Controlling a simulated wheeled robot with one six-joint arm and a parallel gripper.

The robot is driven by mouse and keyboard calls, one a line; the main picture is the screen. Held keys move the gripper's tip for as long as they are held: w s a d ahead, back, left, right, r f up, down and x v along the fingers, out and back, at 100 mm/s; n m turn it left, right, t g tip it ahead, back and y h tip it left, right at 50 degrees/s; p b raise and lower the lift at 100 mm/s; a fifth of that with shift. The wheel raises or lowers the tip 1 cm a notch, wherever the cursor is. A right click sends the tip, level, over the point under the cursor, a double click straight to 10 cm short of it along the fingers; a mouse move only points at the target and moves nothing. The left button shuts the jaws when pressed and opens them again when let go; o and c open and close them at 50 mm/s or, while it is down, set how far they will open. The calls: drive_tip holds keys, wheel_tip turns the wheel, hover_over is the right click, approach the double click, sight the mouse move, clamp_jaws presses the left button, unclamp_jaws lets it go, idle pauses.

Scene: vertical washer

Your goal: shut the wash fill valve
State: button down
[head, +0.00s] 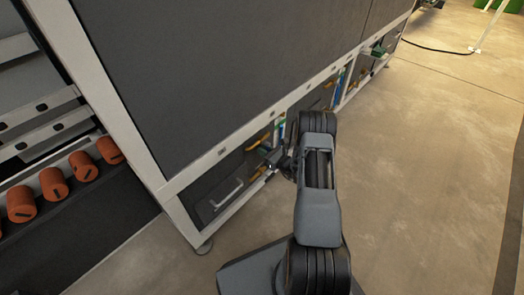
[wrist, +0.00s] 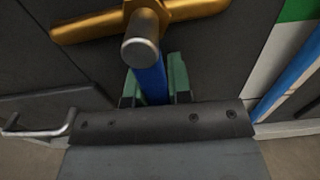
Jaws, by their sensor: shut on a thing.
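The valve has a brass body (wrist: 200,9) that runs across the top of the wrist view, with a round grey stem end (wrist: 140,52) in front. A blue lever (wrist: 152,82) points down from the stem, roughly crosswise to the brass body. My gripper (wrist: 154,92) has its green fingers on either side of the blue lever and is shut on it. The lever's lower end is hidden behind my gripper's dark housing. In the head view, my gripper (head: 274,160) is at the lower opening of the machine, and my arm partly covers the valve there.
A silver bar handle (wrist: 40,126) is at the left. A blue pipe (wrist: 290,75) and a white-green panel (wrist: 284,35) are at the right. The machine's white frame rail (head: 222,152) runs above the opening. Orange cylinders (head: 54,185) are far left. The right floor is clear.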

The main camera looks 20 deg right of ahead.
drive_tip(key=shift+d, duration=0.2)
drive_tip(key=c, duration=1.3)
unclamp_jaws()
drive_tip(key=shift+o, duration=1.3)
drive_tip(key=shift+a, duration=0.15)
drive_tip(key=p+v, duration=0.3)
drive_tip(key=v, duration=1)
drive_tip(key=shift+s+p, duration=0.35)
